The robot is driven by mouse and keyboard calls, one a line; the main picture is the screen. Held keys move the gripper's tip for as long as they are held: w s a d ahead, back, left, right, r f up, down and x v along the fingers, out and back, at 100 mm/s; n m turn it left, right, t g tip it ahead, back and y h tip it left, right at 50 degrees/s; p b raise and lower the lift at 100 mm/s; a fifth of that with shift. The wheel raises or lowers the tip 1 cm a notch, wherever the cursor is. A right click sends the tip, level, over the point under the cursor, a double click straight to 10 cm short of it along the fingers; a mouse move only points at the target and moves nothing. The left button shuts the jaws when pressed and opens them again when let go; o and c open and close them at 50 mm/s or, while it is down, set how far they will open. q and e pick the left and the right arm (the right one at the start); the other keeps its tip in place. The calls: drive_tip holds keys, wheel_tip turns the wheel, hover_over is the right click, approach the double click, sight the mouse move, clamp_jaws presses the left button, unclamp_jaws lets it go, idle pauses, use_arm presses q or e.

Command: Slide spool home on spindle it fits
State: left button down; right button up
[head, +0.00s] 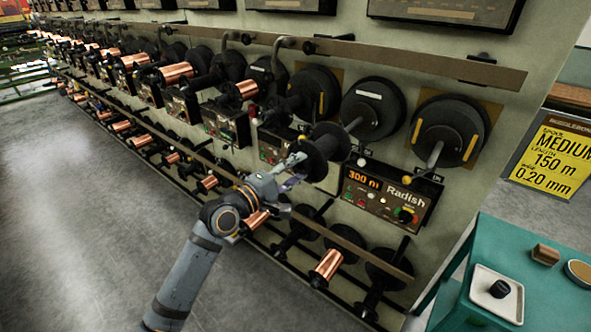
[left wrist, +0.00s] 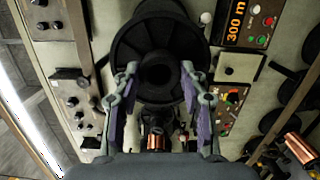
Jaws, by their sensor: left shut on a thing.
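My left gripper (head: 292,178) is shut on a black, empty flanged spool (head: 326,150). In the left wrist view, the fingers with purple pads (left wrist: 157,98) lie on both sides of the spool (left wrist: 160,38), and its dark round hub end faces the camera. The spool is off the wall, in front of a spindle (head: 353,125) that sticks out from a black disc (head: 374,106) with a white label. The spool hides the spindle's outer end, so I cannot tell whether it is on it. A second spindle (head: 434,155) on the right disc (head: 452,128) is bare. My right gripper is not in view.
Copper spools (head: 326,266) and black spindles line the lower rail. A teal table (head: 505,240) with a white tray (head: 482,272) stands at right. The floor at left is clear.

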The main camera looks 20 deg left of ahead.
use_arm(q)
drive_tip(key=shift+x, duration=1)
drive_tip(key=shift+a+b+x, duration=0.15)
drive_tip(key=shift+b+x, duration=0.05)
drive_tip(key=shift+x, duration=1.05)
drive_tip(key=shift+a+b+x, duration=0.15)
drive_tip(key=shift+b+x, duration=0.05)
drive_tip(key=shift+x, duration=1)
drive_tip(key=shift+w, duration=0.15)
drive_tip(key=shift+p, duration=0.3)
